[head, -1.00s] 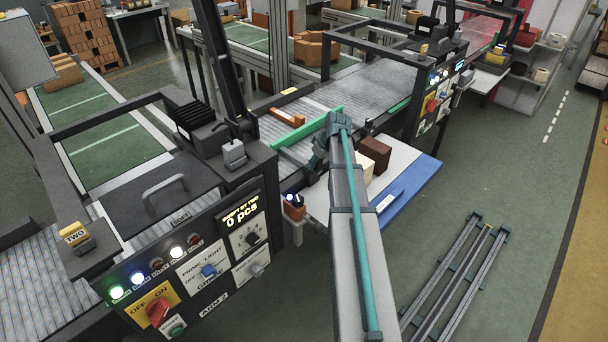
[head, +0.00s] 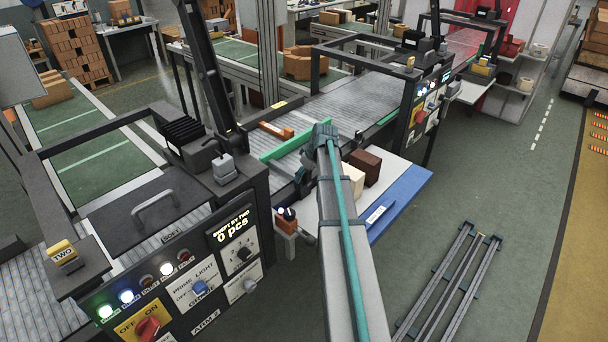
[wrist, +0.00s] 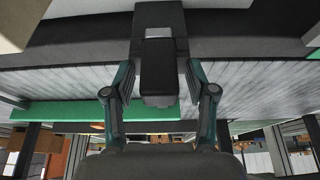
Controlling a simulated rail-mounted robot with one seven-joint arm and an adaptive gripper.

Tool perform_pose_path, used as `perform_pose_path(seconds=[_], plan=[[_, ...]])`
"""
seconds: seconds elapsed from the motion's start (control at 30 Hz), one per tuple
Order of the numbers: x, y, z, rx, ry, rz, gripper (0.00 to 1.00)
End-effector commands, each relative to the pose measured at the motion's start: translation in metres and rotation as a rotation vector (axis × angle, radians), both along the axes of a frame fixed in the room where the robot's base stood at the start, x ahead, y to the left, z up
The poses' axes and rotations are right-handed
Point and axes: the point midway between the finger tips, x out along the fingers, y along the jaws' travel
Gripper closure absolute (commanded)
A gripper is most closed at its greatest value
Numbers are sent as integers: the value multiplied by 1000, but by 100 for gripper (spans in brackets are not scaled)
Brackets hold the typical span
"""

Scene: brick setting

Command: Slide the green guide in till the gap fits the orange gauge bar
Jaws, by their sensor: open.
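The green guide (head: 284,147) lies along the grey roller conveyor in the head view, partly hidden behind my arm. In the wrist view it is a long green strip (wrist: 60,114) crossing behind my fingers. My gripper (wrist: 160,92) is open at the conveyor's near side. Its fingers stand apart on either side of a dark block (wrist: 158,75). I see slim gaps there and cannot confirm contact. In the head view my gripper (head: 302,178) is largely hidden.
A dark machine housing with a control panel (head: 195,285) stands left. Rails (head: 450,275) lie on the open floor at right.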

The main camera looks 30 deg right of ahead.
Motion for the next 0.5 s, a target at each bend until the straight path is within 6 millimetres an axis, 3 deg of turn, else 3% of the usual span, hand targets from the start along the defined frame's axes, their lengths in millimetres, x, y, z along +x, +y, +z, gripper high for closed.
perform_pose_path(seconds=[0.17, 0.5], plan=[[-6, -1, 15, -2, -1, -1, 44], [-30, -7, 73, -1, -2, -1, 44]])
